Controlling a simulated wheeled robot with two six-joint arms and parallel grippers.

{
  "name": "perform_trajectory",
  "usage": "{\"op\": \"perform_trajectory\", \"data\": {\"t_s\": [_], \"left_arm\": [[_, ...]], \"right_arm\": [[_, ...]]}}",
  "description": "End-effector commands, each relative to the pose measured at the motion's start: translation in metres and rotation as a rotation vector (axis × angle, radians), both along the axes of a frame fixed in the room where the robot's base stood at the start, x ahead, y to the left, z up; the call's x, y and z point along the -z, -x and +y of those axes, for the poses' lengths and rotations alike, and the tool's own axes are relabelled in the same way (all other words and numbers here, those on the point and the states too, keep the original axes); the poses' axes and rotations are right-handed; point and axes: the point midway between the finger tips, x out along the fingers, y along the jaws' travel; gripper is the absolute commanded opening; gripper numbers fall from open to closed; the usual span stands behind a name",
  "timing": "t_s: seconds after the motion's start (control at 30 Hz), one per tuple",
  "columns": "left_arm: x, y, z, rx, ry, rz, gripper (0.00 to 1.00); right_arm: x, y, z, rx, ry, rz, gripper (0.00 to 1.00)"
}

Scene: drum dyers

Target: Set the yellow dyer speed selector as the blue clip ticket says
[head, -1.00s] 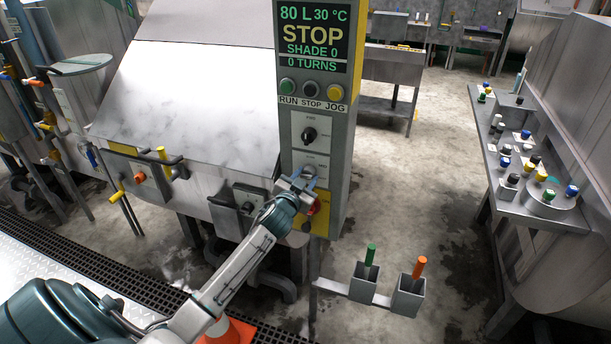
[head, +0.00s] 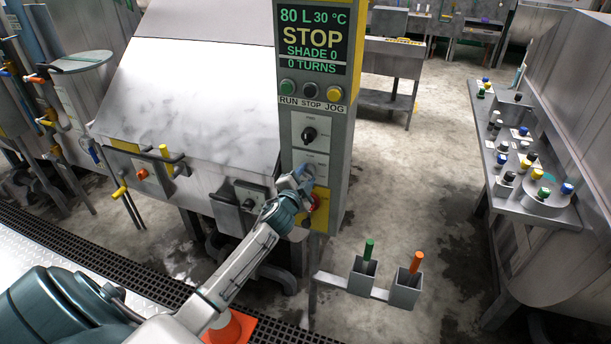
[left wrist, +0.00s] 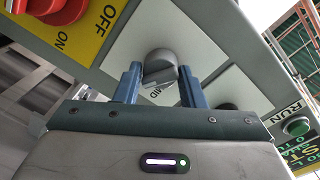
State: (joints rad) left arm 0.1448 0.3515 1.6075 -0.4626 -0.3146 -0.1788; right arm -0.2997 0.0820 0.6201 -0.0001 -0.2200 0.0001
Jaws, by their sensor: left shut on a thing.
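My left gripper (head: 303,180) is at the lower selector on the dyer's control column (head: 343,140). In the left wrist view my left gripper (left wrist: 160,85) has its two blue fingers on either side of a grey selector knob (left wrist: 160,60), shut on it. Other marks on that plate are hidden or too small to read. The head view's display (head: 312,40) reads 80 L, 30 °C, STOP, SHADE 0, 0 TURNS. I cannot make out a blue clip ticket. My right gripper is not in view.
A black knob (head: 309,134) sits on the plate above, under the RUN, STOP and JOG buttons. A red switch (left wrist: 50,8) on a yellow OFF/ON plate is close to the gripper. Two holders with green (head: 369,250) and orange (head: 416,262) handles stand lower right.

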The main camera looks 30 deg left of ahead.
Motion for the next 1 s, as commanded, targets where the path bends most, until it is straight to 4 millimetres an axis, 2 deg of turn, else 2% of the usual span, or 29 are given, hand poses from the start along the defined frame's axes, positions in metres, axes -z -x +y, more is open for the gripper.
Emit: {"op": "perform_trajectory", "data": {"t_s": [0.43, 0.47, 0.53, 0.57, 0.87, 1.0], "left_arm": [[-0.002, -0.001, 0.000, 0.000, -0.011, -0.001, 0.13], [-0.002, -0.001, 0.000, 0.000, -0.011, -0.001, 0.40], [-0.002, 0.000, 0.000, 0.001, -0.010, -0.001, 0.54], [-0.002, 0.000, 0.000, 0.001, -0.009, -0.001, 0.56], [0.000, 0.001, 0.000, 0.001, -0.009, 0.001, 0.56], [0.002, 0.013, -0.003, 0.001, -0.009, 0.000, 0.56]], "right_arm": [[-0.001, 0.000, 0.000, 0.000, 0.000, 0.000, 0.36], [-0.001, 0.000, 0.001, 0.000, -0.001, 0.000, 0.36], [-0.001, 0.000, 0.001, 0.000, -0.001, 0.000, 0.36], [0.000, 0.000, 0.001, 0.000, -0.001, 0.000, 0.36], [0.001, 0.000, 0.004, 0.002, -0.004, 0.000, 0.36], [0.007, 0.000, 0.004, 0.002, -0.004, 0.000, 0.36]]}}
